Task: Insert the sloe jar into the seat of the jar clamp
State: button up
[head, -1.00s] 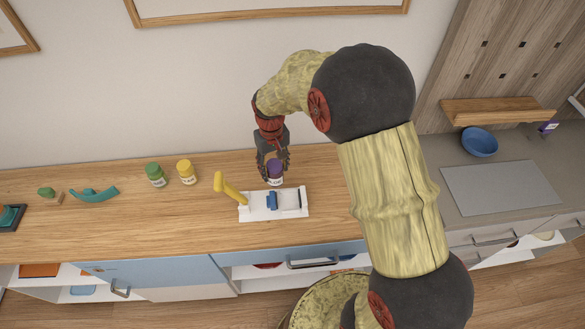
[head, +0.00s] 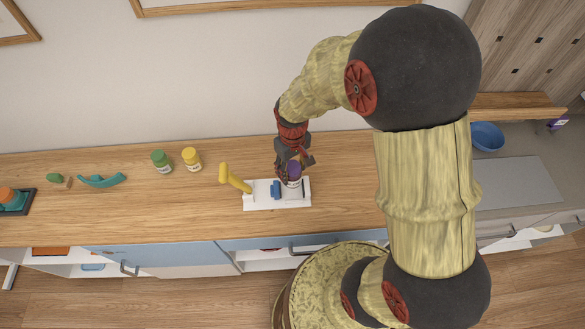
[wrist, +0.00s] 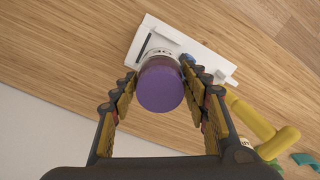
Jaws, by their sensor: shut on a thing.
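The sloe jar (head: 294,179) has a purple lid and a white label. My gripper (head: 293,171) is shut on it, with a finger on each side. In the wrist view the purple lid (wrist: 160,88) faces the camera between the fingers. The jar is over the plate's right part, right of the blue block. The seat is largely hidden, and I cannot tell if the jar touches the plate.
A green jar (head: 161,161) and a yellow-lidded jar (head: 191,159) stand left of the clamp on the wooden counter (head: 150,215). A teal curved object (head: 102,181) lies further left. A blue bowl (head: 487,137) is at the right. Counter in front of the clamp is clear.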

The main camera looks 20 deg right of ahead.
aim_at(293, 182)
jog(key=shift+f+b, duration=1.3)
jog(key=shift+f, duration=0.8)
jog(key=shift+f+b, duration=0.95)
jog(key=shift+f, duration=0.9)
jog(key=o, duration=1.1)
notch_tip(293, 182, up, 12)
